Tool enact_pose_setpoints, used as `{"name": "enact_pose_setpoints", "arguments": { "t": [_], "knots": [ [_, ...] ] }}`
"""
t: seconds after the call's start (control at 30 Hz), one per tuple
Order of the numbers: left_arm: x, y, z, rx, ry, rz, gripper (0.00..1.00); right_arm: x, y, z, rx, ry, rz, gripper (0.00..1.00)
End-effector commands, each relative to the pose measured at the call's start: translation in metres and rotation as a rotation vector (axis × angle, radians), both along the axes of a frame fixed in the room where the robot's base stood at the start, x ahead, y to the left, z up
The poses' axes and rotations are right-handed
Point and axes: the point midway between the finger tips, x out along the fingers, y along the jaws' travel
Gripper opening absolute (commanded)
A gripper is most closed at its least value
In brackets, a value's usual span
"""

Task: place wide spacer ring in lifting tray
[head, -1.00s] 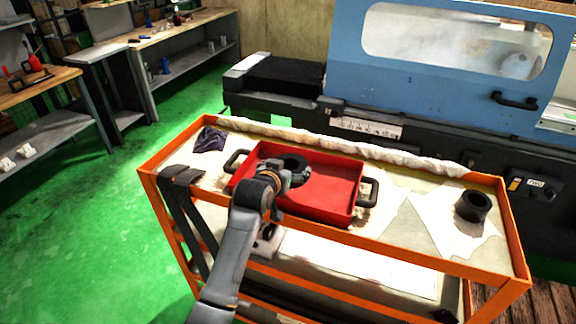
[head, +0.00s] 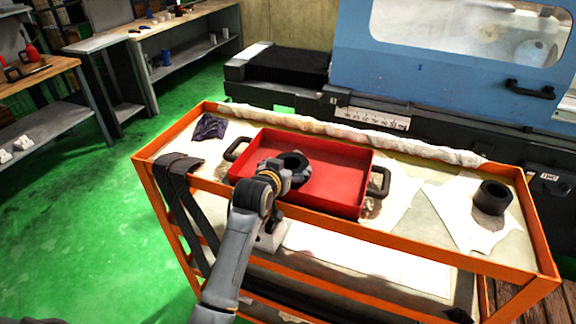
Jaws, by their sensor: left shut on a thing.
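The red lifting tray (head: 335,183) lies on the top of an orange cart, with a dark handle at each end. My left gripper (head: 283,171) is over the left half of the tray, shut on a black ring, the wide spacer ring (head: 294,160). The ring is within the tray's outline; I cannot tell whether it touches the tray floor. My wrist hides part of the ring and the tray's near left side. My right gripper is not in view.
A second black ring-shaped part (head: 492,197) stands on paper at the cart's right end. A dark cloth (head: 210,127) lies at the back left, and dark straps (head: 180,170) hang over the left front rim. The blue grinder (head: 440,70) stands behind the cart.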

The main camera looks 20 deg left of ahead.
Motion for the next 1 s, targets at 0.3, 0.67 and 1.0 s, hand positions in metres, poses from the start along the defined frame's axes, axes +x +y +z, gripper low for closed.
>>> {"name": "enact_pose_setpoints", "arguments": {
  "t": [0.3, 0.67, 1.0],
  "knots": [
    [0.0, 0.0, -0.002, 0.0, 0.001, 0.0, 1.0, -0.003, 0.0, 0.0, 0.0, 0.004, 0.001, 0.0],
    [0.0, 0.0, 0.0, 0.0, 0.0, 0.0, 1.0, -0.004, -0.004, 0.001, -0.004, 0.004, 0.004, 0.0],
    [-0.035, 0.001, 0.014, 0.0, -0.002, 0.001, 1.0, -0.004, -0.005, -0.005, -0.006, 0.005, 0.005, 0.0]
  ]
}}
